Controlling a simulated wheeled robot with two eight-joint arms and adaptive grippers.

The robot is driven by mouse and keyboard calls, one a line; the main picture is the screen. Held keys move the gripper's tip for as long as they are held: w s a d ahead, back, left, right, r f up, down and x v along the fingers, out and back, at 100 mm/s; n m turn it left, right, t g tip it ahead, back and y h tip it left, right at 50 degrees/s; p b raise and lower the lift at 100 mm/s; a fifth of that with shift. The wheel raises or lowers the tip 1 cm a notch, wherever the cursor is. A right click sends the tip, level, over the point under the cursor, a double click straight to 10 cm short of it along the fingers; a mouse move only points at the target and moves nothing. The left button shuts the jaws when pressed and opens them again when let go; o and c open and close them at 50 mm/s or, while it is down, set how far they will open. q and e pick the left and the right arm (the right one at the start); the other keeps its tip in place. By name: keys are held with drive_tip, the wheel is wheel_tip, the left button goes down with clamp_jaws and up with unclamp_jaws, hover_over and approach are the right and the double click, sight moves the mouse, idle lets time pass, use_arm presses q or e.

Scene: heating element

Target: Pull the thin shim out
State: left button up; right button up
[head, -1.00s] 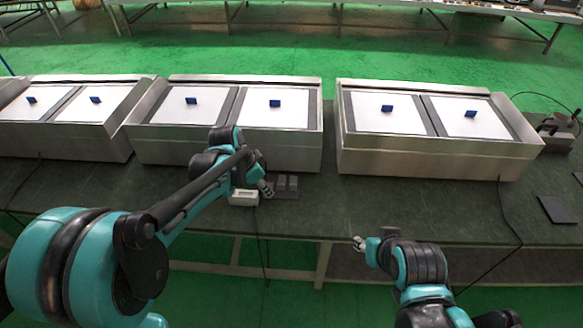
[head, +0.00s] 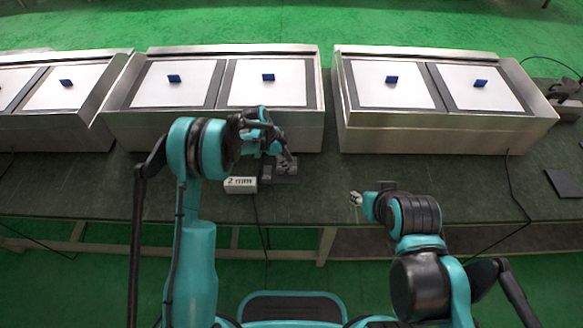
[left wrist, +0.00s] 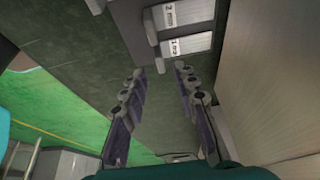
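In the left wrist view two pale metal shims sit side by side in a dark holder (left wrist: 135,22). The shim nearer my fingers (left wrist: 195,45) has a label that seems to start with 1. The farther shim (left wrist: 190,12) has a label that seems to read 2 mm. My left gripper (left wrist: 160,72) is open and empty, its two fingers apart, short of the nearer shim. In the head view my left gripper (head: 287,163) is over the holder (head: 284,179) and hides much of it. My right gripper (head: 356,198) is above the table's front, away from the holder; its fingers are too small to read.
A small white box with a display (head: 240,185) stands left of the holder, with a cable running off the front edge. Metal-sided units with white panels (head: 263,90) line the back of the dark table (head: 450,190). A dark plate (head: 563,182) lies at right.

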sight(293, 163)
use_arm(q)
drive_tip(key=b+x, duration=0.1)
drive_tip(key=x, duration=0.3)
drive_tip(key=shift+a, duration=0.1)
drive_tip(key=shift+r, duration=0.1)
